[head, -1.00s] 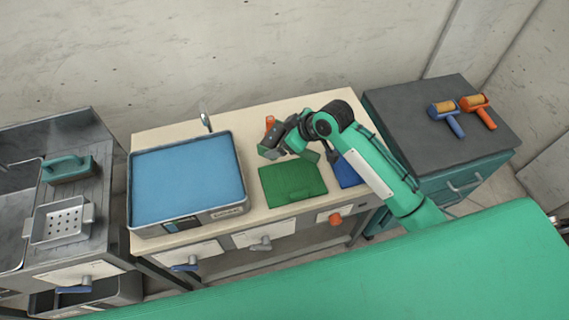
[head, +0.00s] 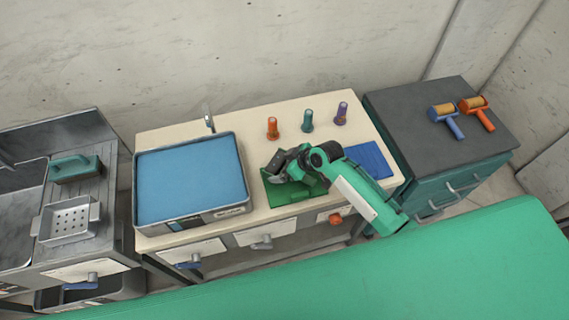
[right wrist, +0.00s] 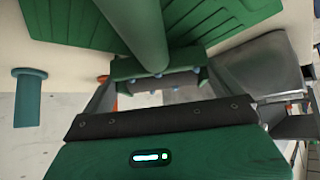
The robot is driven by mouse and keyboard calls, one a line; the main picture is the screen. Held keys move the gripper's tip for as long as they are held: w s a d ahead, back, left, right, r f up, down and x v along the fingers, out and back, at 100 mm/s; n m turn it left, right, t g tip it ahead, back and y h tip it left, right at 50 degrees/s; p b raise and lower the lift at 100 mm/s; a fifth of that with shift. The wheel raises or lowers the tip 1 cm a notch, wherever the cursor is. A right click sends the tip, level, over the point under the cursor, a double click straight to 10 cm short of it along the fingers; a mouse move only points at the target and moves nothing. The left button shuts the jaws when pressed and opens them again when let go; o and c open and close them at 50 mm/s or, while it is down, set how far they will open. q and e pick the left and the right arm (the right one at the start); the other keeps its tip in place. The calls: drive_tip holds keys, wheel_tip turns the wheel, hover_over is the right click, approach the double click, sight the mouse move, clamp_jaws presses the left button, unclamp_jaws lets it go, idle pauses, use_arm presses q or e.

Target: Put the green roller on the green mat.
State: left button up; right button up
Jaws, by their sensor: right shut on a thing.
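My right gripper (head: 284,168) is over the green mat (head: 283,200), which lies on the pale bench between the blue tray and the blue mat. In the right wrist view my right gripper (right wrist: 157,98) is shut on the green roller (right wrist: 138,35), whose smooth green bar runs up from between the jaws. The ribbed green mat (right wrist: 232,18) shows behind it. In the head view the roller is mostly hidden by my gripper and arm. I cannot tell whether it touches the mat. My left gripper is not in view.
Orange (head: 272,128), teal (head: 307,120) and purple (head: 341,113) upright posts stand at the bench's back. A blue-filled tray (head: 242,160) is left, a blue mat (head: 370,158) right. Blue (head: 446,117) and orange (head: 478,110) rollers lie on the grey cabinet.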

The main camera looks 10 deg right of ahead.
drive_tip(key=shift+f, duration=0.15)
drive_tip(key=o, duration=0.7)
drive_tip(key=shift+r, duration=0.25)
drive_tip(key=b+v, duration=0.2)
drive_tip(key=v, duration=0.8)
drive_tip(key=shift+s+d+r, duration=0.15)
drive_tip(key=shift+d+r, duration=0.1)
drive_tip(key=shift+s+d+r, duration=0.2)
drive_tip(key=shift+s+r, duration=0.05)
drive_tip(key=shift+r, duration=0.2)
